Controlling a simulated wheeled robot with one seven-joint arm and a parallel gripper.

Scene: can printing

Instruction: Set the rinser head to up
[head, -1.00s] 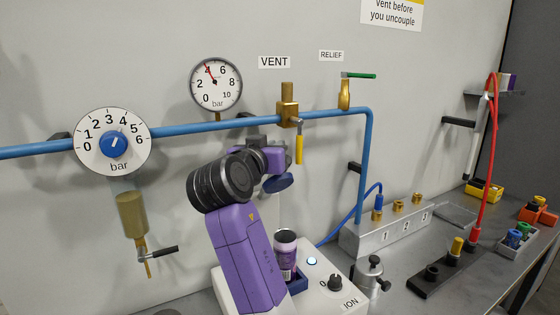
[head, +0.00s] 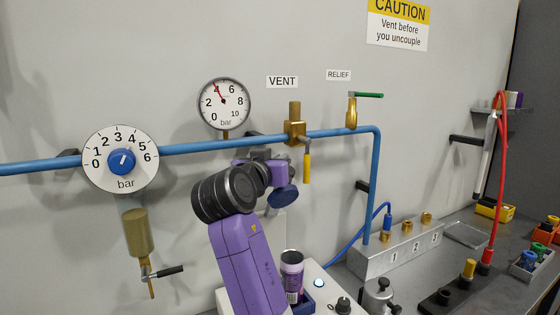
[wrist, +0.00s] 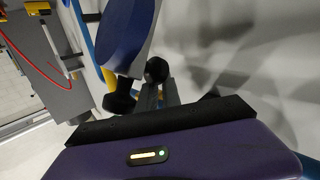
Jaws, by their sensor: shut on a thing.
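The rinser head (head: 283,197) seems to be the dark blue disc-shaped part below the pipe in the head view. It sits tilted, its disc slanting, beside my gripper (head: 268,170). In the wrist view the blue rinser head (wrist: 112,32) fills the upper middle, just beyond my gripper (wrist: 138,87). My two black fingertips are close together at its near end, shut on a part of it. The exact grip point is partly hidden by my purple wrist and the fingers.
A blue pipe (head: 220,145) with a brass vent valve (head: 296,130) runs above my arm. A dial (head: 121,159) and a brass valve (head: 137,232) are to the left. A purple can (head: 291,276) stands by the white box below. A metal block (head: 395,251) is right.

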